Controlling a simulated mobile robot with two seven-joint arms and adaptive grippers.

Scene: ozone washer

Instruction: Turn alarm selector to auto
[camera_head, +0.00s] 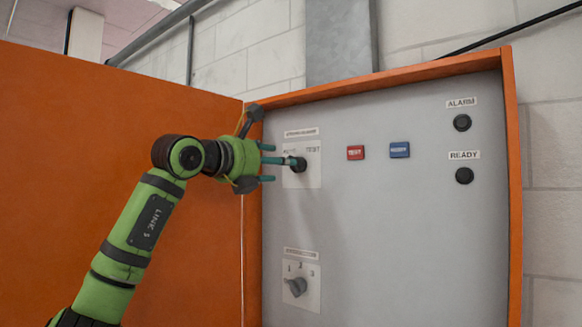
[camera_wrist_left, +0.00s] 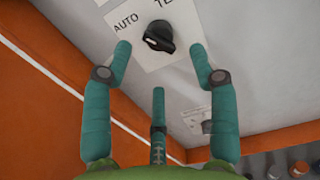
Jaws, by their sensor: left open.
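The alarm selector (camera_head: 299,164) is a black rotary knob on a white plate, with AUTO at its left and TEST at its right. In the left wrist view the knob (camera_wrist_left: 158,37) lies just ahead of my fingertips, between the AUTO label (camera_wrist_left: 126,21) and the partly cut-off TEST label. Its pointer direction is hard to tell. My left gripper (camera_head: 280,162) is open in front of the knob; in the wrist view its teal fingers (camera_wrist_left: 160,60) are spread to both sides, with a third finger below. I cannot tell whether any finger touches it. My right gripper is not in view.
The grey panel (camera_head: 400,235) sits in an orange cabinet frame, with an open orange door (camera_head: 60,150) at left. A second selector (camera_head: 296,286) is below.

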